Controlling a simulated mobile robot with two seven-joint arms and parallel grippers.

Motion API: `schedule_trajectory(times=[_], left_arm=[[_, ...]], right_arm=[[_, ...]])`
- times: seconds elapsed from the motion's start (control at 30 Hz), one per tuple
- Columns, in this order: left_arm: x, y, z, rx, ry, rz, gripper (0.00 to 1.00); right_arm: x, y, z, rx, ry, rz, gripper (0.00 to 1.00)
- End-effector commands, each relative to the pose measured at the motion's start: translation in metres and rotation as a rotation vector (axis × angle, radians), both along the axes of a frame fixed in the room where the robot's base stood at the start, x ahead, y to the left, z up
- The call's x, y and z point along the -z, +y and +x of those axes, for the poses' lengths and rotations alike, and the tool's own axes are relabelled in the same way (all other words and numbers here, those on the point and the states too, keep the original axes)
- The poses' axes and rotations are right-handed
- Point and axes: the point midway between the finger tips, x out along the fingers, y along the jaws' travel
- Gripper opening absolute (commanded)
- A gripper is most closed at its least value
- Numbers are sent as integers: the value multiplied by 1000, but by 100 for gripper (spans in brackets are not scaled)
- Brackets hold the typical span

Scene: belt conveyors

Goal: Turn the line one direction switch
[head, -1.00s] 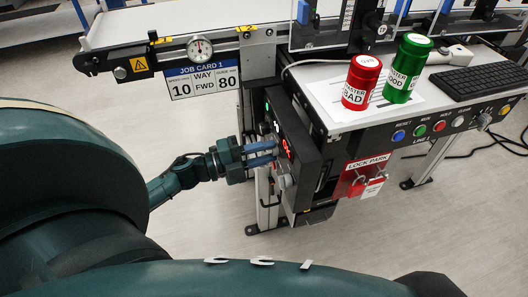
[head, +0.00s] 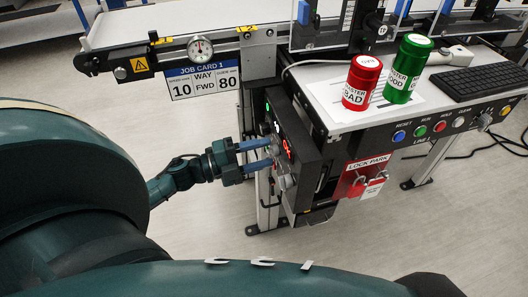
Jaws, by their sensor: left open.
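A black control box (head: 298,150) with a lit red display (head: 286,147) hangs at the left end of the desk. Grey knobs (head: 284,182) stick out of its front face below the display; which one is the direction switch is too small to read. My left gripper (head: 270,156) comes in from the left with its blue fingers apart, close to the box face beside the display. Whether the fingertips touch a knob cannot be told. A job card (head: 201,82) under the conveyor reads "10", "WAY FWD" and "80". My right gripper is out of view.
A red can (head: 361,84) and a green can (head: 408,69) stand on the desk, with a keyboard (head: 486,80) to their right. Red padlocks hang at a lock park board (head: 366,172). The conveyor (head: 180,20) runs above my left gripper.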

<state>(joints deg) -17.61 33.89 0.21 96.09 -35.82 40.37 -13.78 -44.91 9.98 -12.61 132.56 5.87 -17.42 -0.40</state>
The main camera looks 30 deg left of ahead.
Motion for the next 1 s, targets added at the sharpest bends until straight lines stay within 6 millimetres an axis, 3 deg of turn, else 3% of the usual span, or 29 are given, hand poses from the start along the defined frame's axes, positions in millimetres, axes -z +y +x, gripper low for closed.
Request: schedule_trajectory(times=[0.5, 0.7, 1.0], left_arm=[[8, 68, -80, -1, 3, 3, 48], [8, 78, -91, 0, 0, 0, 48], [7, 79, -92, 0, -1, 1, 48]], right_arm=[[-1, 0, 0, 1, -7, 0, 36], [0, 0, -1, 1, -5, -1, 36], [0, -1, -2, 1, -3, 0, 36]])
